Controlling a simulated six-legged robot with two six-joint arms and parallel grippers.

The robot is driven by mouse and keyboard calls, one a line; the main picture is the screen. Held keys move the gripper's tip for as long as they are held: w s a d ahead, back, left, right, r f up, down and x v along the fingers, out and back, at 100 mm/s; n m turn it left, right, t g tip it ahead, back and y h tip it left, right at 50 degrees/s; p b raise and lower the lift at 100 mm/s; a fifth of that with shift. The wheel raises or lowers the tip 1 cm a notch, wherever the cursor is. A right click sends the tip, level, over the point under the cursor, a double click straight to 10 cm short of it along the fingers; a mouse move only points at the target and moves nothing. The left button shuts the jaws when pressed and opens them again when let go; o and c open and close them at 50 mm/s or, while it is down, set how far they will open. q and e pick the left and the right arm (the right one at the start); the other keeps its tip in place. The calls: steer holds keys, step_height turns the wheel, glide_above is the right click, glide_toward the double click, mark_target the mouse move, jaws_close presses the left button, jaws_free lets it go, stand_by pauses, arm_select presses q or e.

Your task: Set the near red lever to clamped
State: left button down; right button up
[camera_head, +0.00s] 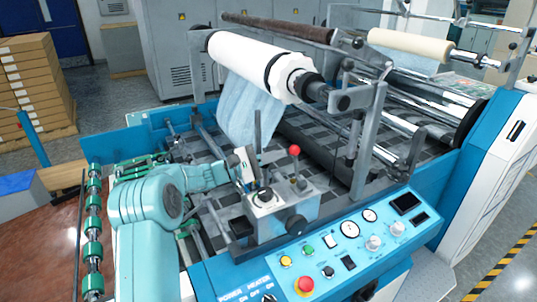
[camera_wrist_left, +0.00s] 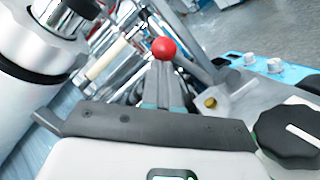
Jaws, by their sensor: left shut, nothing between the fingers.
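The near red lever shows as a red ball knob (camera_head: 294,150) on a short, nearly upright shaft, on top of a grey metal block (camera_head: 280,210) beside the control panel. In the left wrist view the red knob (camera_wrist_left: 163,47) is just beyond the tips of my left gripper (camera_wrist_left: 165,82). The fingers are together with nothing between them. In the head view my left gripper (camera_head: 247,166) is left of the knob, at about its height. Whether the fingertips touch the lever I cannot tell. My right gripper is not in view.
A white roll (camera_head: 250,62) with hanging blue film stands behind the lever. A dark upright post (camera_head: 257,135) is close to my gripper. The blue control panel (camera_head: 340,250) with buttons is at the near right.

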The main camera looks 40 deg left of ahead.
arm_select(q)
steer(key=shift+d+r+m+b, duration=0.25)
steer(key=shift+m+b, duration=0.35)
steer(key=shift+b, duration=0.4)
steer(key=shift+d+r+m+b, duration=0.1)
steer(key=shift+d+m+b, duration=0.25)
steer(key=shift+b, duration=0.5)
steer(key=s+d+r+m+g+y+b, duration=0.1)
steer(key=s+d+m+g+b, duration=0.2)
steer(key=d+m+b, duration=0.6)
steer(key=shift+d+m+g+y+b, duration=0.35)
steer(key=shift+m+b, duration=1.3)
steer(key=shift+b, duration=2.85)
steer(key=shift+r, duration=0.1)
